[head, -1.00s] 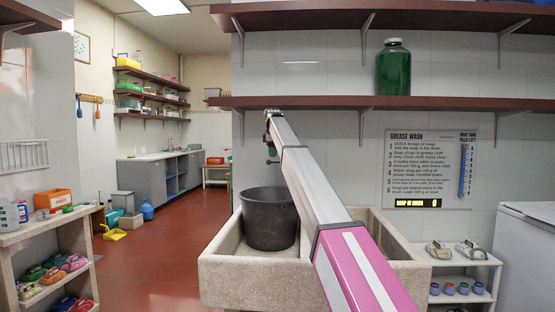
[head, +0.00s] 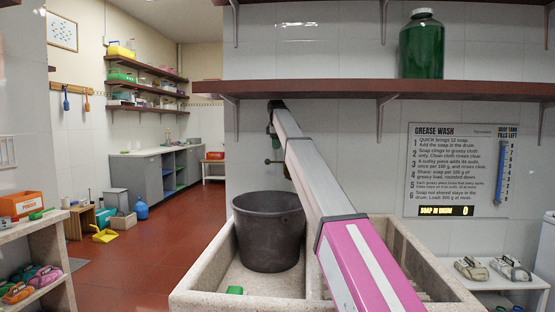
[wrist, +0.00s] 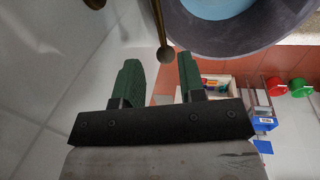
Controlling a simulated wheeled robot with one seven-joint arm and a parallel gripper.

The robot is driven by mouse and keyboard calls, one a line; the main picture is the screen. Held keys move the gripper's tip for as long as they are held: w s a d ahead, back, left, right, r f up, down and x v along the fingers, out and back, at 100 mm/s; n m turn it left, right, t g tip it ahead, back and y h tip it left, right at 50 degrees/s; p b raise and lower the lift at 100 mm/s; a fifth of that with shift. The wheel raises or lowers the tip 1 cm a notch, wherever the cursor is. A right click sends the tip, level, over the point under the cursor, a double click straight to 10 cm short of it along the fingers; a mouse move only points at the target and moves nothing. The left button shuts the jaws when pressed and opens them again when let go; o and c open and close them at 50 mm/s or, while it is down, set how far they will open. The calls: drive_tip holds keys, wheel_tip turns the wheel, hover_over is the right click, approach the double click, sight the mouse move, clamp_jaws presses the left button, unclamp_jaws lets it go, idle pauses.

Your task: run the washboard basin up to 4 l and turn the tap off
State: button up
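The stone washboard basin (head: 197,280) stands ahead, with its ribbed part (head: 428,284) at the right, partly behind my arm. A dark grey bucket (head: 268,240) stands inside its left part. A brass tap (head: 275,161) is on the wall above the bucket. My gripper (head: 272,130) is near the wall, just above the tap. In the wrist view, its green fingers (wrist: 158,72) are apart and empty. A brass rod with a round end (wrist: 165,53) lies just beyond the gap between them. I cannot make out running water or the basin's water level.
A small green block (head: 235,290) lies in the basin's left front. A shelf (head: 310,88) with a green jar (head: 422,48) runs above my arm. A wall sign (head: 458,165) shows 0 beside "soap in drum". Low shelves flank the basin; red floor is open at left.

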sight(277, 162)
drive_tip(key=f, duration=0.3)
drive_tip(key=w+f, duration=0.1)
drive_tip(key=f, duration=0.3)
drive_tip(key=shift+w+f, duration=0.15)
drive_tip(key=shift+w, duration=0.05)
clamp_jaws()
